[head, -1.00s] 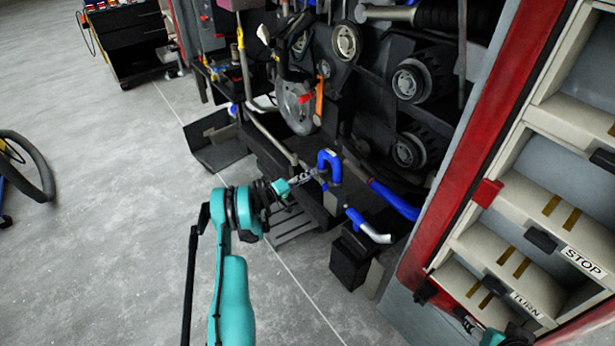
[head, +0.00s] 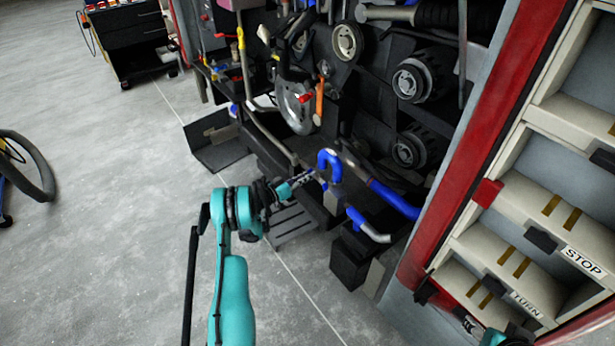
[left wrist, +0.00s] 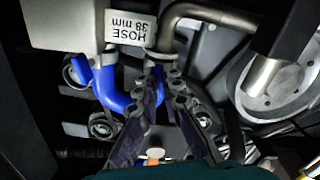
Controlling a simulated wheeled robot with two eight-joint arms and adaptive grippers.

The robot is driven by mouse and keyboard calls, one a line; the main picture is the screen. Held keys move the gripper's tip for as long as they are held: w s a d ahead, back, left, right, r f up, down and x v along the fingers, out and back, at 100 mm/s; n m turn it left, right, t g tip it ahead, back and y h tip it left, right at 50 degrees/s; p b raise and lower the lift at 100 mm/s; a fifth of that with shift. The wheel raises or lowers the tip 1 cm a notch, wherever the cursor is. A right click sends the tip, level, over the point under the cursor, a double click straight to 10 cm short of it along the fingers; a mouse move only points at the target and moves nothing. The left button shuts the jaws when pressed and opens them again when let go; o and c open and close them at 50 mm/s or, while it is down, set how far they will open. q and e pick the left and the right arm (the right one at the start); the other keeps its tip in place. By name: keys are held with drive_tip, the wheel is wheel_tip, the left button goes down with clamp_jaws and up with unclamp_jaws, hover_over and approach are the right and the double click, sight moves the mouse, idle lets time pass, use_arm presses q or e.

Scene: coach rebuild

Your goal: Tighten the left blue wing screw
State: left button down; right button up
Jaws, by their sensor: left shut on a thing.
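A blue bent hose (head: 328,158) shows in the engine bay in the head view. In the left wrist view the blue hose (left wrist: 115,92) curves up to a band clamp (left wrist: 155,62), where it meets a bent metal pipe (left wrist: 196,14). My left gripper (head: 318,175) is at the near side of the hose bend. In the left wrist view its fingers (left wrist: 162,82) are closed together right by the clamp. They are shut on the left blue wing screw, which the fingers hide. Part of my right arm (head: 493,338) shows at the bottom right edge; its jaws are unclear.
A white label reading HOSE 38 mm (left wrist: 131,27) is just beside the clamp. A lower blue hose with a silver end (head: 368,226) and pulleys (head: 412,80) crowd the bay. A red-edged shelf panel (head: 470,140) stands to the right.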

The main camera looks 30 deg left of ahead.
use_arm(q)
drive_tip(key=shift+f+m, duration=0.1)
drive_tip(key=shift+m, duration=0.5)
drive_tip(key=c, duration=1.7)
unclamp_jaws()
drive_tip(key=v, duration=1.2)
